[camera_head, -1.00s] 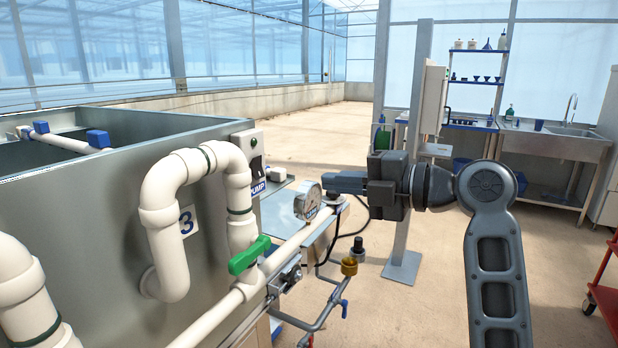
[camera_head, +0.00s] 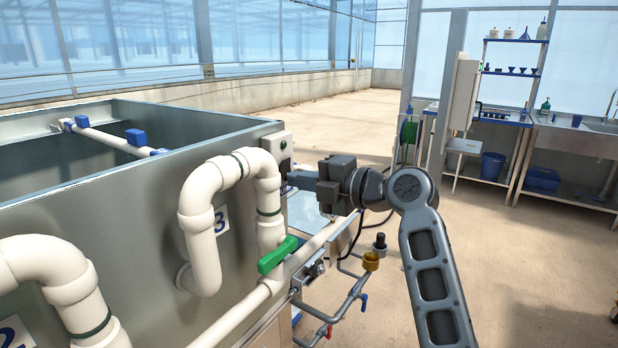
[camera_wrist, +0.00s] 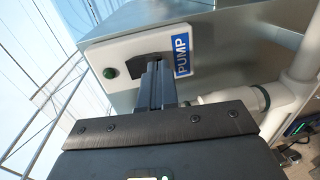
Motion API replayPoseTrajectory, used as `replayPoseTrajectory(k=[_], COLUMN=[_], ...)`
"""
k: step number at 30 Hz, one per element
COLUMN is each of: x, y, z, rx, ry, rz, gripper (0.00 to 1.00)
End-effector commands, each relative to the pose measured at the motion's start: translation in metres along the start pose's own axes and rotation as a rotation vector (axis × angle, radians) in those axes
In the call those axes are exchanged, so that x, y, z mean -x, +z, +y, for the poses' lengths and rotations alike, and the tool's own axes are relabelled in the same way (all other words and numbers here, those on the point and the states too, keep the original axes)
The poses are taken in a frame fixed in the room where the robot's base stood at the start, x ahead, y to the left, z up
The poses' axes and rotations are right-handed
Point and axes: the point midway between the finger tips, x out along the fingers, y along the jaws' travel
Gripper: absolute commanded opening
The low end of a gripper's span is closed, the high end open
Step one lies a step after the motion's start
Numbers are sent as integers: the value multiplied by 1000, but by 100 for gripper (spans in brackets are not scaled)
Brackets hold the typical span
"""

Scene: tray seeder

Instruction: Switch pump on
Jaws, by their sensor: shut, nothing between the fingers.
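The pump switch box (camera_head: 278,143) is a pale box on the end of the grey tank, with a small green lamp. In the wrist view the box (camera_wrist: 129,50) carries a blue PUMP label (camera_wrist: 182,57), a green lamp (camera_wrist: 110,72) and a dark switch (camera_wrist: 126,67). My gripper (camera_head: 290,178) is shut and empty, its fingers pointing at the lower part of the box. In the wrist view my gripper's fingertips (camera_wrist: 157,66) overlap the switch and hide part of it. I cannot tell whether they touch it, or which way the switch is set.
White pipes (camera_head: 205,190) with a green valve handle (camera_head: 277,255) stand in front of the tank (camera_head: 140,235), left of my arm. Below are thinner pipes with a brass fitting (camera_head: 371,261). A sink bench (camera_head: 575,140) stands far right. The floor between is open.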

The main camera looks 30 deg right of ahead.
Motion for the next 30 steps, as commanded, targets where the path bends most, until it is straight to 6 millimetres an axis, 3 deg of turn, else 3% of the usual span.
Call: replayPoseTrajectory(k=[14, 22, 30], x=[-4, -2, 33], y=[1, 1, 2], z=[-7, -1, -5], rx=[2, 0, 1], ry=[32, 33, 34], rz=[-1, -2, -5], gripper=[0, 0, 0])
